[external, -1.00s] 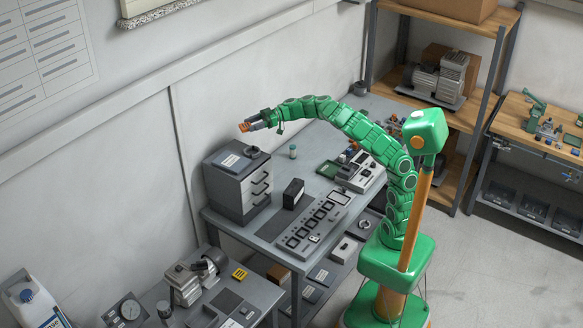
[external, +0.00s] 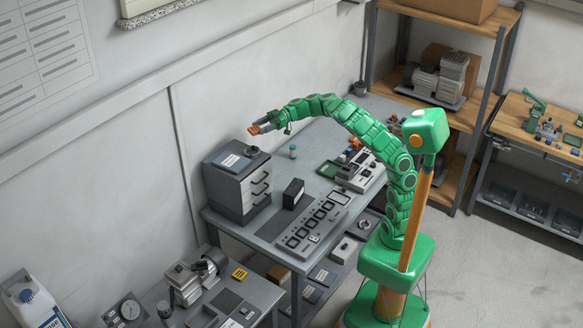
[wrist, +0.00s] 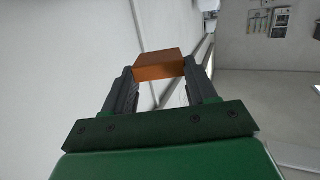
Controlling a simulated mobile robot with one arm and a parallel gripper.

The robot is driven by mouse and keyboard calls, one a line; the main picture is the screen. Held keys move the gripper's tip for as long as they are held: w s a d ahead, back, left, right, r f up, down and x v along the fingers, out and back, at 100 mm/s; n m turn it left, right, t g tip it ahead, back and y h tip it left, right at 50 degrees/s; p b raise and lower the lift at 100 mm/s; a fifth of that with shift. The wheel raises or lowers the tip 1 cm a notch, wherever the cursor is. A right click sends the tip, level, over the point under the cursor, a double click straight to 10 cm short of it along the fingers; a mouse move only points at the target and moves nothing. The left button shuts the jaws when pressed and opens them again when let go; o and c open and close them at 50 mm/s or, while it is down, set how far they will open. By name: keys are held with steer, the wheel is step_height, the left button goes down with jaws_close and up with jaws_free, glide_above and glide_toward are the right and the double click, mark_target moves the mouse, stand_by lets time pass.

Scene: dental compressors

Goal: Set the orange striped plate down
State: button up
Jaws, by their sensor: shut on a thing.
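The orange plate (external: 256,129) is a small block held between the fingertips of my gripper (external: 262,126), in the air above the drawer cabinet. In the wrist view the plate (wrist: 160,64) shows as a plain orange-brown block pinched between both dark fingers of my gripper (wrist: 160,72). Dark marks show faintly on it in the external view. Nothing shows under the plate in the wrist view except pale wall and floor.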

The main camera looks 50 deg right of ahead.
steer(key=w+f, duration=0.1)
steer(key=w, duration=0.3)
steer(key=w+a+f, duration=0.1)
steer(key=w, duration=0.1)
steer(key=shift+f, duration=0.35)
glide_above(242, 146)
steer(key=shift+w+d+f, duration=0.1)
steer(key=shift+f, duration=1.45)
steer(key=shift+w+f, duration=0.1)
steer(key=shift+f, duration=3)
steer(key=shift+f, duration=0.35)
steer(key=o, duration=0.9)
steer(key=shift+f, duration=0.1)
steer(key=shift+o, duration=0.8)
steer(key=shift+f, duration=0.15)
steer(key=shift+r, duration=0.3)
steer(key=v, duration=1.2)
steer(key=shift+r, duration=0.35)
steer(key=shift+c, duration=0.3)
